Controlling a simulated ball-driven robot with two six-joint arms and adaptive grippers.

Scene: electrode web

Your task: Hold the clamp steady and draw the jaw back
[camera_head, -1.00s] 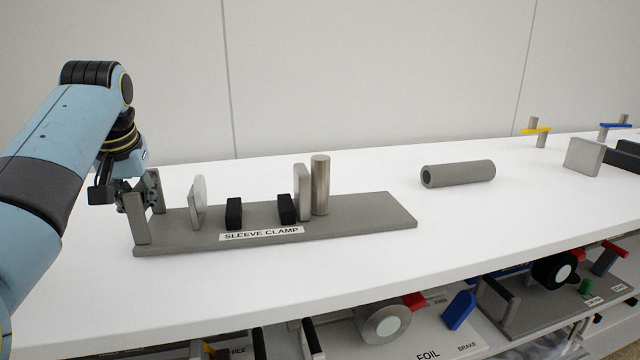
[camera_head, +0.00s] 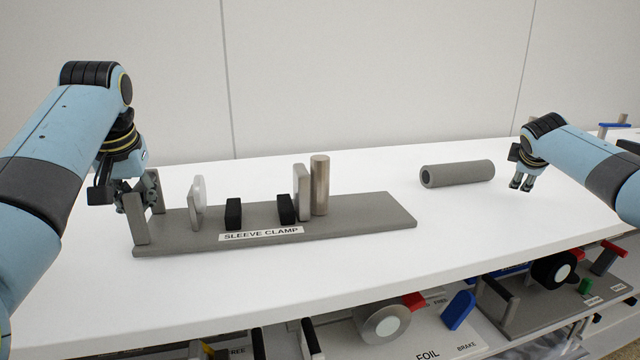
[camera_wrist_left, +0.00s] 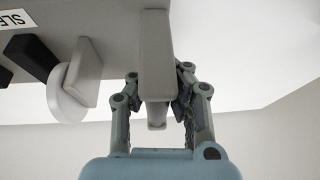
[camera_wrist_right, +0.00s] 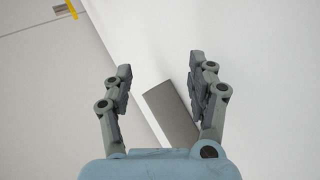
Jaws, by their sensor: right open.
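The sleeve clamp (camera_head: 370,212) is a long grey base with a "SLEEVE CLAMP" label, lying on the white table. An upright grey plate (camera_head: 302,192) with a metal post (camera_head: 320,186) beside it stands right of centre; I take these to be the jaw. A pale disc and plate (camera_head: 197,204) stand opposite, left of two black blocks (camera_head: 234,213). My left gripper (camera_head: 138,198) is at the clamp's left-end grey handle; in the left wrist view its fingers (camera_wrist_left: 157,100) lie close on both sides of the bar. My right gripper (camera_head: 522,184) is open and empty, right of the post.
A hollow grey sleeve (camera_head: 460,173) lies on the table between the clamp and my right gripper. A grey piece (camera_wrist_right: 172,113) shows between the right fingers in the right wrist view. Lower shelves hold a foil spool (camera_head: 384,324) and other fixtures.

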